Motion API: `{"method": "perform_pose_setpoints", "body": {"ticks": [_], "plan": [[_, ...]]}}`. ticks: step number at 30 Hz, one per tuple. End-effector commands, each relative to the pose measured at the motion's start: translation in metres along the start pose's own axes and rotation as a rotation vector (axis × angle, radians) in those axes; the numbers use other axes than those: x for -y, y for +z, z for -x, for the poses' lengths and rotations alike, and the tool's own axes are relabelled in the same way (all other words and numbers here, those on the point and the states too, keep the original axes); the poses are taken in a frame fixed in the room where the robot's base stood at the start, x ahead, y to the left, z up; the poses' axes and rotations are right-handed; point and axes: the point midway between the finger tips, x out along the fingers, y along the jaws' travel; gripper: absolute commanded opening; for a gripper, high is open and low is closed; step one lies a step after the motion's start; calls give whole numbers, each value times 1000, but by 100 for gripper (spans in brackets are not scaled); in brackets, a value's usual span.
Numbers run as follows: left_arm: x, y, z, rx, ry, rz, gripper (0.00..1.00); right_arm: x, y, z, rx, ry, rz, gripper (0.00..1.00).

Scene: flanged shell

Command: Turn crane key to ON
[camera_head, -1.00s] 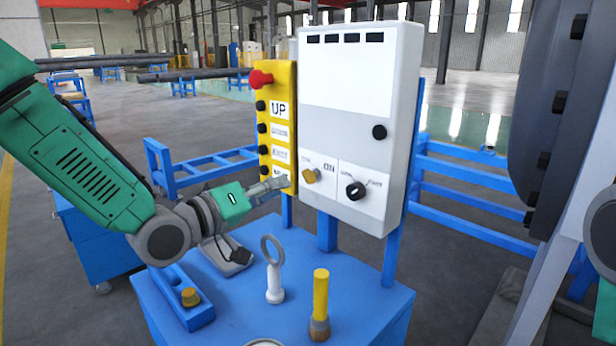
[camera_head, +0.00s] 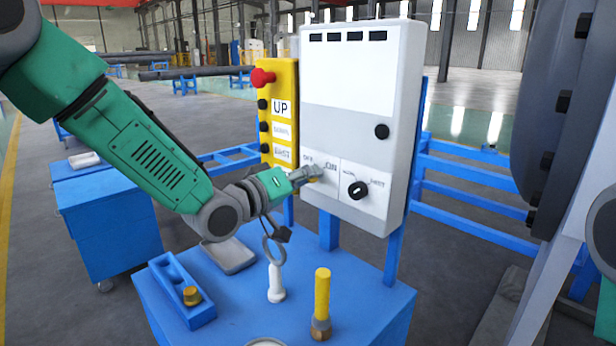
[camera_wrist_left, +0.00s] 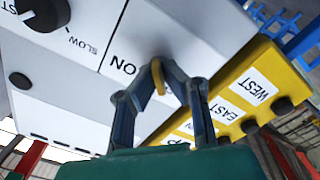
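The yellow crane key (camera_head: 316,180) sits low on the front of the white control box (camera_head: 345,85), below the printed label "ON". My left gripper (camera_head: 314,174) is at the key and hides most of it in the head view. In the left wrist view the key (camera_wrist_left: 158,78) shows as a thin yellow strip between the fingertips (camera_wrist_left: 163,75), which lie close on both sides. I cannot tell whether both fingers press on it or which way the key points. My right gripper is not in view.
A yellow button panel (camera_head: 279,120) with a red knob stands left of the box. A black knob (camera_head: 358,189) is right of the key. Below, a blue table (camera_head: 265,305) holds a white ring-topped piece (camera_head: 276,280) and a yellow-handled tool (camera_head: 321,300). A large dark flanged shell (camera_head: 560,110) is at right.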

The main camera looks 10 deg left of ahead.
Motion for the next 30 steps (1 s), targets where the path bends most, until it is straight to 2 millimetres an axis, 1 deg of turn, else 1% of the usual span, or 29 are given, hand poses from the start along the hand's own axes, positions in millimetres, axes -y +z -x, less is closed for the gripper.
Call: {"method": "perform_pose_setpoints", "body": {"ticks": [1, 8, 14, 20, 30], "plan": [[4, 1, 1, 2, -10, 2, 0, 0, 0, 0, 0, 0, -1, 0], [6, 3, 1, 6, -10, -15, 0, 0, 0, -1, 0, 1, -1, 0], [6, 4, 1, 10, -11, -92, 0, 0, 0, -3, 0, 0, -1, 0], [7, 6, 1, 13, -13, -241, 0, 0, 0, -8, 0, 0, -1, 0], [9, 8, 1, 19, -13, -563, 0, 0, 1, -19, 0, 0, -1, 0]]}}
